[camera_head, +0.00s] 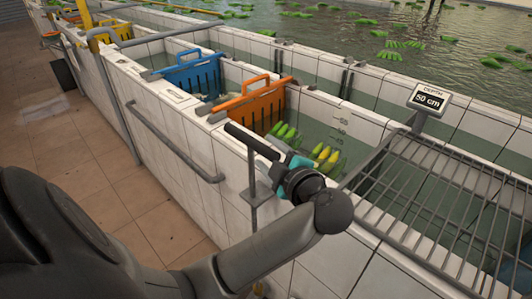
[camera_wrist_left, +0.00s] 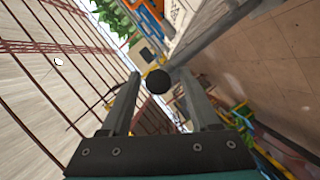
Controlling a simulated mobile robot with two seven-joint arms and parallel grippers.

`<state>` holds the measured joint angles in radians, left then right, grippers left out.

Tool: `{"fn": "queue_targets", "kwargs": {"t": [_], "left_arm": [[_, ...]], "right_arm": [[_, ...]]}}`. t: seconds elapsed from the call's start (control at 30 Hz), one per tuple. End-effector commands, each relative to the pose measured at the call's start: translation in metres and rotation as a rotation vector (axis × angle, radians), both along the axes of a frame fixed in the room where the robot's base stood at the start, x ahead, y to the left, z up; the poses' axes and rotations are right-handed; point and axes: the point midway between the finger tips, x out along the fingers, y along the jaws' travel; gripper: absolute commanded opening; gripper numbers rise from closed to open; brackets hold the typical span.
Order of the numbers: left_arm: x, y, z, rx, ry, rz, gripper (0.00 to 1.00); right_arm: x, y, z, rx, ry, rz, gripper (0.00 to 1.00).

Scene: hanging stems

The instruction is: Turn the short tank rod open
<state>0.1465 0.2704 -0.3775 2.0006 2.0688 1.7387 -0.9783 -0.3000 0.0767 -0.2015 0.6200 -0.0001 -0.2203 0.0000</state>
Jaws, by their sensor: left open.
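A thin grey upright rod (camera_head: 252,172) with a small bracket stands at the tank's outer wall, just below my left gripper (camera_head: 235,132) in the head view. I take it to be the short tank rod. My left gripper reaches across its top, and its dark fingers hide the rod's upper end. In the left wrist view a black round knob (camera_wrist_left: 158,82) shows between the tips of the open left gripper (camera_wrist_left: 162,88). Whether the knob is inside the jaws or just beyond them I cannot tell. Nothing is visibly gripped. My right gripper is not in view.
An orange gate (camera_head: 262,108) and a blue gate (camera_head: 190,76) stand in the tank channel. Bananas (camera_head: 325,156) float behind my gripper. A metal rack (camera_head: 440,205) and a depth sign (camera_head: 430,98) are at right. A grey handrail (camera_head: 170,143) runs along the wall; tiled floor lies left.

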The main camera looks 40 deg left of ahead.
Motion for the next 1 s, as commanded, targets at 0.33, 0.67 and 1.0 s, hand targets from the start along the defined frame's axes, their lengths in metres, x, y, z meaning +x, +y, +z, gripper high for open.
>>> {"fn": "queue_targets", "kwargs": {"t": [0.33,0.67,1.0], "left_arm": [[0.0064,0.0137,-0.0030,0.000,-0.001,-0.001,0.62],[0.0060,0.0133,-0.0030,0.000,-0.001,0.000,0.40],[0.0058,0.0131,-0.0033,-0.001,0.000,-0.001,0.01]], "right_arm": [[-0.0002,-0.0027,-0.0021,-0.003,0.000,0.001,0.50],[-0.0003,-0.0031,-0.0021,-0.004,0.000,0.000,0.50],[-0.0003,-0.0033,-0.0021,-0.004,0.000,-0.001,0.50]]}}
